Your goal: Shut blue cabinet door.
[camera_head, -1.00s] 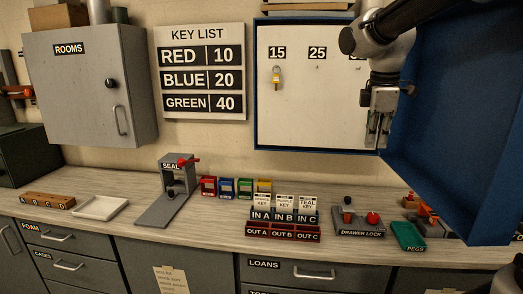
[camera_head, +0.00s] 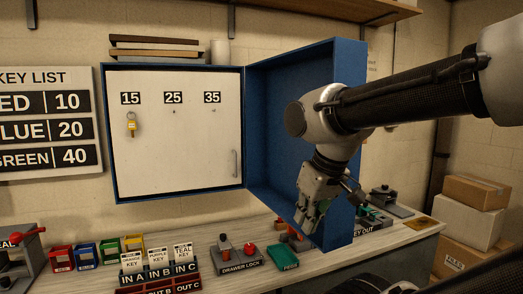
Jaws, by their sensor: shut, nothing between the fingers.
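The blue cabinet (camera_head: 114,150) hangs on the wall with a white inner panel (camera_head: 180,155) bearing hooks under 15, 25 and 35. A yellow-tagged key (camera_head: 131,124) hangs under 15, and a small handle sits at the panel's lower right. The blue door (camera_head: 280,100) stands wide open, hinged on the cabinet's right side and swung out toward me. My gripper (camera_head: 308,226) is shut and empty, pointing down in front of the door's inner face, near its lower outer part. My arm hides part of the door; whether the gripper touches it I cannot tell.
Cardboard boxes (camera_head: 488,192) stand at right.

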